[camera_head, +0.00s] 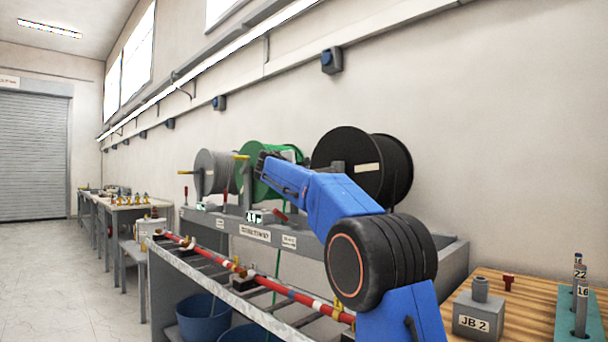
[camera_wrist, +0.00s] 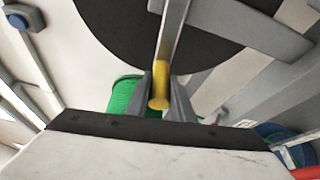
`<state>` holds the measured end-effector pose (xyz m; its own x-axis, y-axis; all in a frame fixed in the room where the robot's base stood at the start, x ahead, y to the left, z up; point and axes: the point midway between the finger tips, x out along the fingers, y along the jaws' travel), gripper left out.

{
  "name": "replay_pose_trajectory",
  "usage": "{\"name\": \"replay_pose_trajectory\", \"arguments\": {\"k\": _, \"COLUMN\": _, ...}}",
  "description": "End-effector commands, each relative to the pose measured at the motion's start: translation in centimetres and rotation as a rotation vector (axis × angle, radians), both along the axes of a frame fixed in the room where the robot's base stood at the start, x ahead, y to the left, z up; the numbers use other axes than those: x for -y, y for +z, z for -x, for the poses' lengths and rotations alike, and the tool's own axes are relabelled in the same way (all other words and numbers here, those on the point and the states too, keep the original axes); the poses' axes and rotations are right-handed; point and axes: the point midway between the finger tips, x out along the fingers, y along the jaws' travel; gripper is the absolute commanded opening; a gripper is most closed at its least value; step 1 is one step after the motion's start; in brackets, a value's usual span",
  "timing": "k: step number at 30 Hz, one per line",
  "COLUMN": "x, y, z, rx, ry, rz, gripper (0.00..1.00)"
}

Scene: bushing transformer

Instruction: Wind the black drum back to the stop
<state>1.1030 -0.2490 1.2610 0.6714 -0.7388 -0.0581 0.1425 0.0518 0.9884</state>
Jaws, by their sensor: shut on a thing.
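The black drum (camera_head: 336,152) stands at the right end of the row of drums, partly behind my blue arm in the head view. It fills the top of the wrist view (camera_wrist: 115,30). A grey crank bar (camera_wrist: 172,28) crosses its face, with a yellow handle (camera_wrist: 159,92) at the bar's end. My gripper (camera_wrist: 162,88) is shut on the yellow handle, one finger on each side. In the head view my arm hides the held handle. I cannot make out the stop in either view.
A green drum (camera_head: 254,183) and a grey drum (camera_head: 212,172) stand left of the black one on the grey rack. Red levers (camera_head: 281,215) stick up in front. A red-and-white pole (camera_head: 295,297) lies along the rack's front. A wooden bench (camera_head: 515,290) is at right.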

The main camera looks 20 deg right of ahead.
Motion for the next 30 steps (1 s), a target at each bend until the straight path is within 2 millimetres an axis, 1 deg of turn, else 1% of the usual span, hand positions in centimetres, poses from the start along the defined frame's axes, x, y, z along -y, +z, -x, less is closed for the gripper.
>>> {"name": "replay_pose_trajectory", "arguments": {"k": 7, "x": 0.0, "y": -0.1, "z": 0.0, "rx": -0.001, "ry": -0.001, "rz": -0.001, "gripper": 0.0}}
{"name": "replay_pose_trajectory", "arguments": {"k": 8, "x": 0.0, "y": -0.1, "z": 0.0, "rx": -0.001, "ry": -0.001, "rz": -0.001, "gripper": 0.28}}
{"name": "replay_pose_trajectory", "arguments": {"k": 9, "x": 0.0, "y": -0.1, "z": 0.0, "rx": -0.001, "ry": -0.001, "rz": -0.001, "gripper": 0.38}}
{"name": "replay_pose_trajectory", "arguments": {"k": 10, "x": 0.0, "y": -0.1, "z": 0.0, "rx": -0.001, "ry": -0.001, "rz": -0.001, "gripper": 0.39}}
{"name": "replay_pose_trajectory", "arguments": {"k": 18, "x": 0.0, "y": 0.0, "z": 0.0, "rx": 0.0, "ry": -0.001, "rz": 0.0, "gripper": 0.39}}
{"name": "replay_pose_trajectory", "arguments": {"k": 22, "x": -0.5, "y": 0.1, "z": 0.5, "rx": 0.001, "ry": 0.0, "rz": -0.001, "gripper": 0.39}}
{"name": "replay_pose_trajectory", "arguments": {"k": 26, "x": -1.8, "y": 0.2, "z": 1.6, "rx": 0.001, "ry": 0.0, "rz": 0.001, "gripper": 0.39}}
{"name": "replay_pose_trajectory", "arguments": {"k": 30, "x": -3.9, "y": 0.4, "z": 3.5, "rx": 0.001, "ry": 0.001, "rz": -0.001, "gripper": 0.39}}
